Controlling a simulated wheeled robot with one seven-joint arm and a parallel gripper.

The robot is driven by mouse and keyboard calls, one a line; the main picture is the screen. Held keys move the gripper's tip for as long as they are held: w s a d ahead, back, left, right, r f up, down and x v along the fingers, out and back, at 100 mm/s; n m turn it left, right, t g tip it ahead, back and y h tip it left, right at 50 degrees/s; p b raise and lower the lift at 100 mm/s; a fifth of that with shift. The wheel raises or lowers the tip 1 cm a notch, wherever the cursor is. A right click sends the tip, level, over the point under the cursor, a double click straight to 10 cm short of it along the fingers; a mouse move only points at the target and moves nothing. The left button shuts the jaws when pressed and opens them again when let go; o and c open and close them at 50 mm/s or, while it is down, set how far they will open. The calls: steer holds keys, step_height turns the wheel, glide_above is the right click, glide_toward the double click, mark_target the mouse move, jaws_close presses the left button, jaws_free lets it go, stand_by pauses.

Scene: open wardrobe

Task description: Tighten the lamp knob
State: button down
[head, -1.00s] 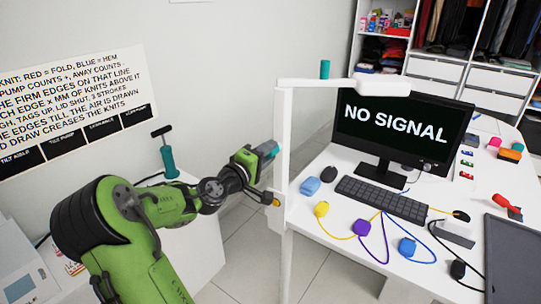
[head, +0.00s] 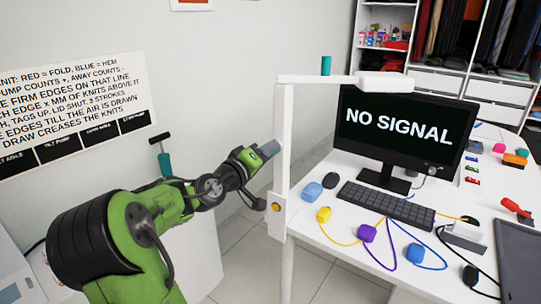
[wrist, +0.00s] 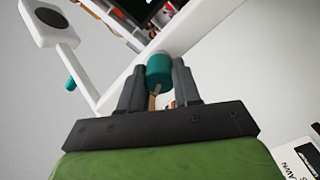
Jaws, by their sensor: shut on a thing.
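The white lamp (head: 284,130) has an upright post at the table's left edge and a top arm reaching right to a flat lamp head (head: 385,84). In the wrist view, a teal knob (wrist: 159,68) on the lamp's post sits between the two fingers of my gripper (wrist: 158,88), which is shut on it. In the head view my gripper (head: 268,152) meets the post from the left and hides this knob. A second teal knob (head: 326,65) stands on the lamp's top arm. A yellow round piece (head: 276,207) is lower on the post.
The white table right of the lamp holds a monitor (head: 402,128), a keyboard (head: 387,205), coloured corded items and a blue mouse (head: 311,190). A teal pump (head: 163,160) stands behind my arm at left. A wardrobe is at back right.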

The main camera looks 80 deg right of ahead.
steer(key=shift+f+m+b, duration=0.2)
steer(key=shift+m+b, duration=1.4)
steer(key=shift+b, duration=0.15)
steer(key=shift+r, duration=0.1)
steer(key=c, duration=0.7)
jaws_free()
steer(key=shift+c, duration=0.5)
steer(key=shift+r, duration=0.1)
